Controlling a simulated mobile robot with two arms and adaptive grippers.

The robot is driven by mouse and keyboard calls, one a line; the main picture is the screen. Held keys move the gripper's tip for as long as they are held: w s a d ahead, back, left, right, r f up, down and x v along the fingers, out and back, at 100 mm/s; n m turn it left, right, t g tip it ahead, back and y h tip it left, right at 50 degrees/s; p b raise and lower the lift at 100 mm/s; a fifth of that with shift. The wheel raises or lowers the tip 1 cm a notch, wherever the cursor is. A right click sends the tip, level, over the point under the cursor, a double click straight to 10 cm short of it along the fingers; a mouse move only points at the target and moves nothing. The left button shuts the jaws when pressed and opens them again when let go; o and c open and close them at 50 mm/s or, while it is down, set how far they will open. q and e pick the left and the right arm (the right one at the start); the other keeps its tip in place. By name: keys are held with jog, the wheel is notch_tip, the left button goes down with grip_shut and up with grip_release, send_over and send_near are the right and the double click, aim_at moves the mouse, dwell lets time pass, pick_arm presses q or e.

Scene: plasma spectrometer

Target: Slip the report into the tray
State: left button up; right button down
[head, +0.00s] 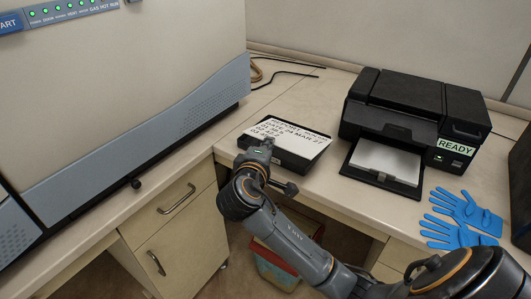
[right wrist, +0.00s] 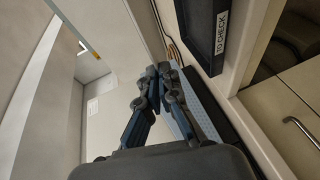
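The report (head: 289,134) is a white printed sheet with a date line. It lies face up over the black tray (head: 283,158) at the counter's front edge, with its far edge near the tray's back rim. My right gripper (head: 278,166) is at the tray's front left side, hiding part of its front face. The tray's labelled front (right wrist: 219,32) shows there to the right of the fingers. My left gripper is not in view.
A black printer (head: 410,115) with a white sheet (head: 388,163) in its output slot stands to the right. Blue gloves (head: 462,218) lie in front of it. A large spectrometer (head: 120,80) fills the left. A bin (head: 279,268) stands below the counter.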

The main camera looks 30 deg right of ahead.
jog(key=w+d+f, duration=0.1)
jog(key=w+f, duration=0.1)
jog(key=w+d+f, duration=0.1)
jog(key=w+f, duration=0.1)
jog(key=w, duration=0.1)
jog(key=w+d+f, duration=0.1)
jog(key=w+f, duration=0.1)
jog(key=f, duration=0.1)
jog(key=shift+w, duration=0.4)
jog(key=f, duration=0.1)
jog(key=f+p, duration=0.1)
jog(key=f, duration=0.1)
jog(key=shift+w+d+f, duration=0.2)
jog(key=shift+w, duration=0.1)
jog(key=shift+f, duration=0.1)
jog(key=c, duration=2)
grip_release()
jog(key=shift+f, duration=0.1)
jog(key=o, duration=0.5)
